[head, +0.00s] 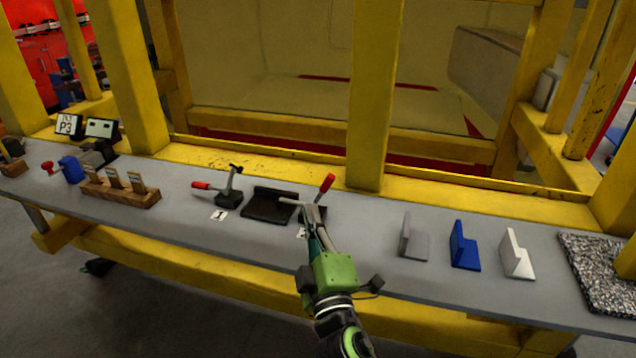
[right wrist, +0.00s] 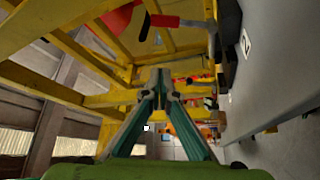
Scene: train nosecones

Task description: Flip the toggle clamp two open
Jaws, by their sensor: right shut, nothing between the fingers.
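Toggle clamp two stands on the grey bench near the middle of the head view, with its red handle (head: 326,183) pointing up and tilted right. Its pale bar (head: 290,201) reaches left over a black fixture (head: 267,206). My right gripper (head: 311,213) is shut and empty, close in front of the clamp and hiding part of its body and its number label. In the right wrist view the shut fingertips (right wrist: 160,75) meet below the clamp, which shows at the upper edge beside the label (right wrist: 246,43). Contact cannot be made out. My left gripper is out of view.
Toggle clamp one (head: 230,194) stands left, its red handle lying sideways, label 1 in front. A wooden block holder (head: 120,194) is farther left. Grey (head: 411,240), blue (head: 464,248) and white (head: 516,257) brackets stand right. A yellow post (head: 372,100) rises behind the clamp.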

